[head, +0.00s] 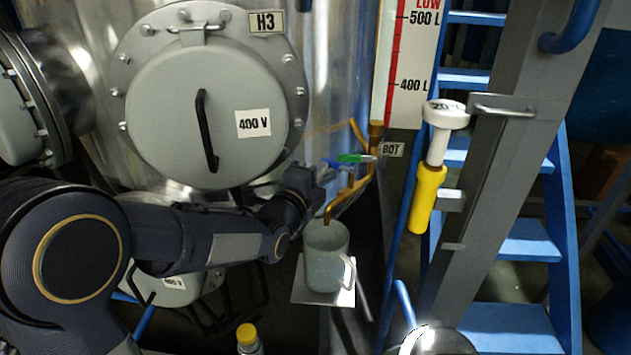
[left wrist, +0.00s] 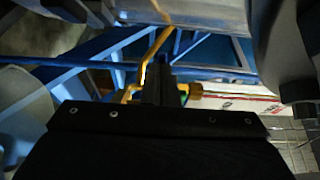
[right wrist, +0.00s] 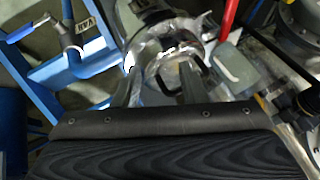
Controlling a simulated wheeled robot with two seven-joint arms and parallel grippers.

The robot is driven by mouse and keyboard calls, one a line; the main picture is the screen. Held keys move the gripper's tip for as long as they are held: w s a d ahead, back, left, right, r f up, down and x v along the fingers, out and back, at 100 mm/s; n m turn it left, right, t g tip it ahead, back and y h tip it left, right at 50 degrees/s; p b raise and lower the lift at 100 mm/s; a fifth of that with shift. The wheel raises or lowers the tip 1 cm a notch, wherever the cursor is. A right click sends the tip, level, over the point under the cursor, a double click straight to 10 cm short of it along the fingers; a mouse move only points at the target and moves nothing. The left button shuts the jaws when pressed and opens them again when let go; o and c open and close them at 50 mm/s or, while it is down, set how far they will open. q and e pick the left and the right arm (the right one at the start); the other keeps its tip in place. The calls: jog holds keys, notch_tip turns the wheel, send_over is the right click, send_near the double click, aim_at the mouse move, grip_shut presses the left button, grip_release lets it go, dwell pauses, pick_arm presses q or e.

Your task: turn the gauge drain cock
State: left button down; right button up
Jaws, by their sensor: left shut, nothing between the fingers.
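The gauge drain cock is a brass fitting with a green lever (head: 354,158), just left of the BOT label at the foot of the level gauge. A bent brass drain pipe (head: 328,212) runs down from it over a grey mug. My left gripper (head: 322,172) is at the left of the cock, close to the lever's end; I cannot tell whether it touches. In the left wrist view its fingers (left wrist: 160,82) are together and empty, with brass piping beside them.
The mug (head: 322,268) stands on a small plate (head: 301,292) under the drain pipe. The gauge board (head: 400,60) rises above the cock. A yellow and white tool (head: 428,190) hangs on a grey post at the right. Blue stairs (head: 520,240) stand behind it. The steel vessel is behind my left arm.

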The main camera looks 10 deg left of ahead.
pick_arm(q)
jog(key=shift+w+d+r+b, duration=0.1)
jog(key=shift+w+b, duration=0.2)
jog(key=shift+w, duration=0.15)
pick_arm(e)
jog(key=shift+d+f, duration=0.15)
jog(key=shift+f, duration=0.45)
pick_arm(q)
jog(key=shift+s, duration=0.1)
jog(key=v, duration=0.7)
jog(key=shift+s+p, duration=0.35)
jog(key=shift+p, duration=0.1)
pick_arm(e)
jog(key=shift+r, duration=0.45)
